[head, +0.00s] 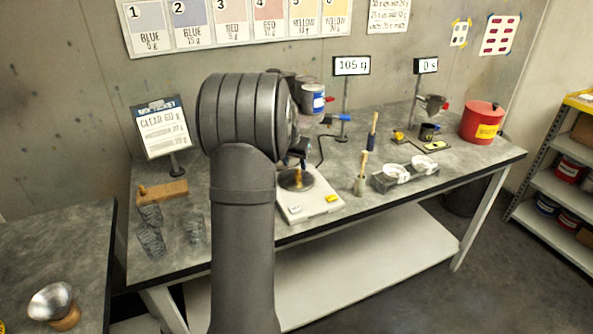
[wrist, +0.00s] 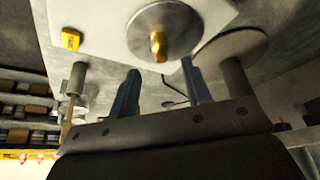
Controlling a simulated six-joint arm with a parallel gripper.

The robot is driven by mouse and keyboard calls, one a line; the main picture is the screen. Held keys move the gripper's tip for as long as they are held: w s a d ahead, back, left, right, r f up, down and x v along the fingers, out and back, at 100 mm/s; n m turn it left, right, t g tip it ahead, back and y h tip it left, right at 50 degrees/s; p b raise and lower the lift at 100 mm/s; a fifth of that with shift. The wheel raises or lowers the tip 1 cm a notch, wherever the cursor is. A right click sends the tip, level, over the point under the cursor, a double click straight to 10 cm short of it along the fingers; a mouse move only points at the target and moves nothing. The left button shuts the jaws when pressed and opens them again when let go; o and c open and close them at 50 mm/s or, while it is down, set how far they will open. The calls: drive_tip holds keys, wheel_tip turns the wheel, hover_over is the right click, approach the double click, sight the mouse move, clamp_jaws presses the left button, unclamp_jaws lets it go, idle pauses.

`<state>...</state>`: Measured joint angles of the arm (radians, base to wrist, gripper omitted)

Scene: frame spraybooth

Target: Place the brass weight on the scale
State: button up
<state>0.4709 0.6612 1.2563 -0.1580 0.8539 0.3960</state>
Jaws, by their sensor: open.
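The brass weight (wrist: 158,46) stands on the round metal pan of the scale, near its middle. It also shows on the pan in the head view (head: 297,181). The scale (head: 318,207) is a white slab with a yellow button, near the front of the bench. My gripper (wrist: 161,82) is open, with its two dark blue fingers apart and nothing between their tips. The weight lies just beyond the fingertips in the wrist view. My arm hides part of the gripper in the head view.
A display (head: 352,66) reads "105 g". A red pot (head: 482,122) is at the far right.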

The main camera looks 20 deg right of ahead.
sight(297, 173)
drive_tip(key=v, duration=0.5)
drive_tip(key=shift+r, duration=0.1)
drive_tip(key=x, duration=1.2)
drive_tip(key=shift+f, duration=0.3)
wheel_tip(297, 173, up, 3)
drive_tip(key=shift+s+f, duration=0.1)
drive_tip(key=shift+r, duration=0.8)
